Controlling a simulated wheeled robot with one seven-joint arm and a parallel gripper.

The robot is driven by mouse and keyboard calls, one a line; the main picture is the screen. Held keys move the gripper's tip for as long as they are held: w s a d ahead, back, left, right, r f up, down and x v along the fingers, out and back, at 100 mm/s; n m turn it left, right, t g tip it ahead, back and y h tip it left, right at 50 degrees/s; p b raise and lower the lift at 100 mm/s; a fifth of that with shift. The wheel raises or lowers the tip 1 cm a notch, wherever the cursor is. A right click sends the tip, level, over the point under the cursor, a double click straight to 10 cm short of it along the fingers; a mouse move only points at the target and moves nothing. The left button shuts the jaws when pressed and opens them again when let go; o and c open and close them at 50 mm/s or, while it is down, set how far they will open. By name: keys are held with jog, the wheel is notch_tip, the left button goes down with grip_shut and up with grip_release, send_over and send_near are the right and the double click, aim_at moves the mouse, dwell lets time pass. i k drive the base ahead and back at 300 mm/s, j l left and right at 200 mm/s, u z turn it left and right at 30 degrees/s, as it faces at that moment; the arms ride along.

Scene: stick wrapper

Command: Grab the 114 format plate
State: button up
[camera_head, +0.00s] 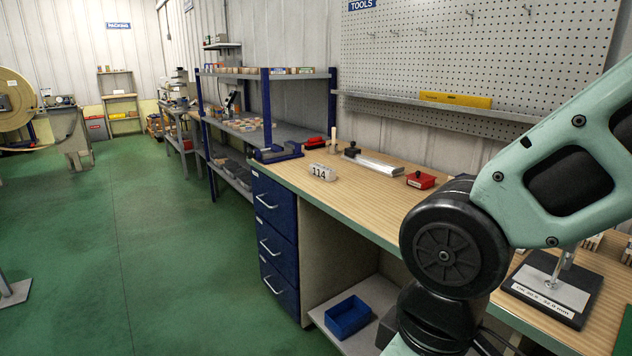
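A small pale piece marked "114" (322,172) stands on the wooden workbench (340,200), near its left front part. It looks like a short row of whitish rounded parts with a dark-lettered label on the front. My gripper is not in this view. Only links of my arm show, large at the right, covering part of the bench.
A red block (421,180), a silver bar (374,164), and a blue tool (278,152) lie on the bench. A blue bin (347,317) sits on the shelf below. A black-based stand (550,289) is at right. Green floor (140,230) is open at left.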

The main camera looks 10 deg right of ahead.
aim_at(321, 171)
jog(key=i+j+z, duration=0.1)
jog(key=i+j, duration=0.2)
jog(key=i+j+z, duration=0.15)
jog(key=i+j, duration=0.2)
jog(key=i+j+z, duration=0.1)
jog(key=i+j, duration=0.25)
jog(key=i+j+z, duration=0.15)
jog(key=i+j, duration=0.25)
jog(key=i+j+z, duration=0.1)
jog(key=i+j, duration=0.2)
jog(key=i+j+z, duration=0.15)
jog(key=j, duration=0.4)
jog(key=i+j+z, duration=0.1)
jog(key=i+j, duration=0.25)
jog(key=j, duration=0.15)
jog(key=i+j+z, duration=0.15)
jog(key=j, duration=0.35)
jog(key=i, duration=0.1)
